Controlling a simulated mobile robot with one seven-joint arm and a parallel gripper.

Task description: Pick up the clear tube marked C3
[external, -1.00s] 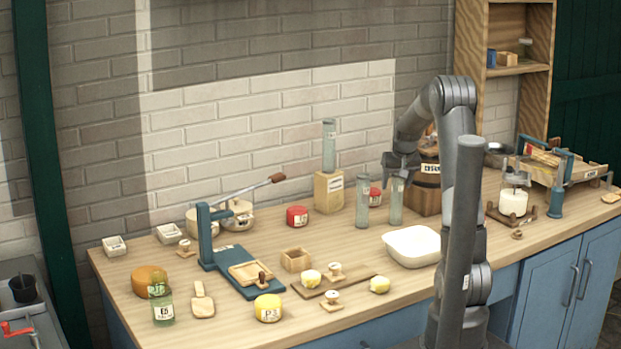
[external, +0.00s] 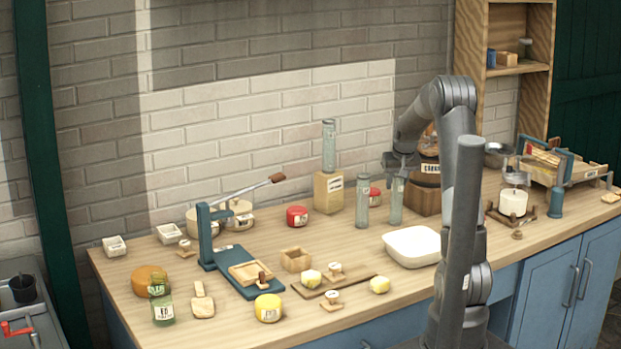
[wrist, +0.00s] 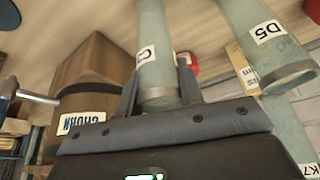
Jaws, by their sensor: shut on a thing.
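The clear tube marked C3 (external: 396,203) stands upright on the wooden counter in the external view. In the wrist view the tube (wrist: 154,50) runs between the two fingers, and its label shows only partly, starting with C. My gripper (wrist: 158,85) is shut on this tube near its upper end. In the external view my gripper (external: 397,172) sits at the tube's top, with its fingers small and hard to make out. The tube's base appears to be on the counter.
A clear tube marked D5 (wrist: 262,40) stands close beside the held one. A third tube (external: 329,146) stands on a wooden block (external: 328,192). The wooden churn (external: 427,190) is close on the other side. A white basin (external: 412,246) lies in front.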

